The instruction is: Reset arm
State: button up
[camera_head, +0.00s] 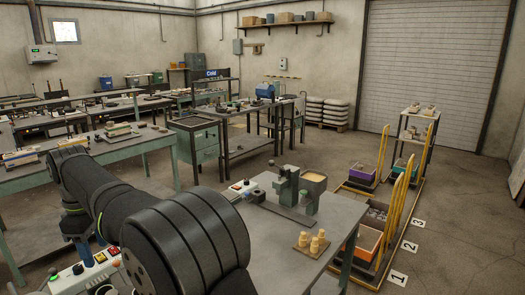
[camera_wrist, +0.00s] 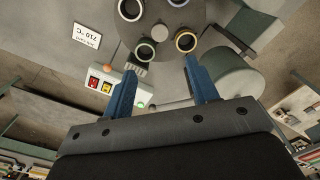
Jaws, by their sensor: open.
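My gripper (camera_wrist: 161,66) shows in the wrist view with its two blue fingers spread apart and nothing held between them. Past the fingertips is a dark round plate (camera_wrist: 160,14) carrying several ring-rimmed cups, one with a brass-coloured rim (camera_wrist: 186,41). The fingers overlap the plate's near edge in the picture; I cannot tell how far apart they are in depth. In the head view my arm fills the lower left foreground, and the gripper is not visible there. No ladle can be made out.
A control box (camera_wrist: 112,86) with red and yellow buttons sits left of the fingers, near a 710 °C label (camera_wrist: 87,36). In the head view, a worktable (camera_head: 335,215) holds a green fixture (camera_head: 288,184) and wooden pieces (camera_head: 313,242). Yellow-handled carts (camera_head: 375,235) stand right of it.

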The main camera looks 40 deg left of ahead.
aim_at(111, 294)
notch_tip(111, 294, down, 15)
jog(key=shift+f, duration=0.2)
jog(key=shift+r+m, duration=0.2)
jog(key=shift+m, duration=1.4)
jog(key=m, duration=0.6)
jog(key=n, duration=0.4)
jog(key=shift+n, duration=0.3)
jog(key=n, duration=0.4)
jog(key=shift+r+n, duration=0.3)
jog(key=shift+r, duration=0.3)
